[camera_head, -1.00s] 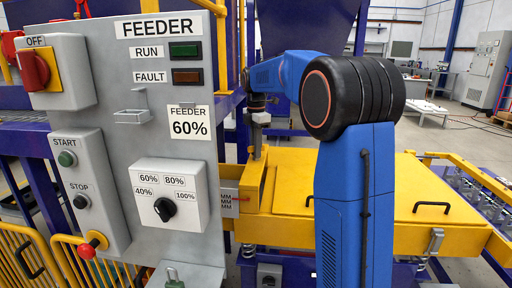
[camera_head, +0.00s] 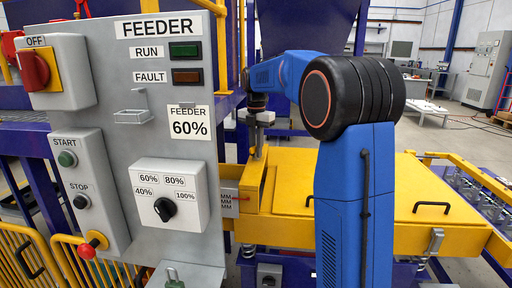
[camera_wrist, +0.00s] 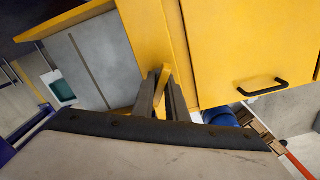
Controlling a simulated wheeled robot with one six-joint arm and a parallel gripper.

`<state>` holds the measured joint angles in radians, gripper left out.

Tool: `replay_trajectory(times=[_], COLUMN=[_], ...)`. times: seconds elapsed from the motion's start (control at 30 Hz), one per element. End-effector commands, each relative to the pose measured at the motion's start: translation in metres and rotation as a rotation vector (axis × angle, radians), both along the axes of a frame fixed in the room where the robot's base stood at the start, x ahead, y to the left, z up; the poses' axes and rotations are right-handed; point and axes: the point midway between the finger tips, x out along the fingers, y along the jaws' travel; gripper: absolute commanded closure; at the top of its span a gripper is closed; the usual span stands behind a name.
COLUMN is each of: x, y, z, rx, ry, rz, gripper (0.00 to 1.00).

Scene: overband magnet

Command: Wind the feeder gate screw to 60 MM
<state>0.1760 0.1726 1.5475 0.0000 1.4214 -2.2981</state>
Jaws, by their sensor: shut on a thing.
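My gripper (camera_wrist: 164,98) is shut on a narrow yellow bar (camera_wrist: 164,78), which looks like the handle of the feeder gate screw. The bar shows between the two dark fingers in the wrist view; the screw itself is hidden. In the head view my gripper (camera_head: 257,146) points down at the yellow feeder housing (camera_head: 268,190), behind the grey panel. A scale plate (camera_head: 229,199) with MM marks sits at the housing's left end, with a small red pointer (camera_head: 241,198). The panel hides its numbers, so I cannot read the setting.
The grey control panel (camera_head: 150,135) stands close on the left, with a FEEDER 60% label (camera_head: 189,122) and a black selector knob (camera_head: 165,209). A yellow lid with black handles (camera_head: 431,207) lies to the right. A purple hopper (camera_head: 308,40) rises behind.

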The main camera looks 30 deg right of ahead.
Motion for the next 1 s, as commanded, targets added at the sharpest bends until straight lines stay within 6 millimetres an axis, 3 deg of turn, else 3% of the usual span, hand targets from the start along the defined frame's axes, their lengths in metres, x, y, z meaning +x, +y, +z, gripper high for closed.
replay_trajectory(times=[0.23,0.67,0.87,0.9,1.0], x=[-0.0004,-0.0004,-0.0004,-0.0004,-0.0004], y=[0.0000,0.0000,0.0000,0.0000,0.0000], z=[-0.0003,-0.0004,-0.0004,-0.0004,-0.0003], rx=[0.000,0.000,0.000,0.000,0.000], ry=[0.001,0.001,0.001,0.001,0.001], rz=[0.214,0.266,0.423,0.450,0.443], gripper=[1.00,1.00,1.00,0.85,0.66])
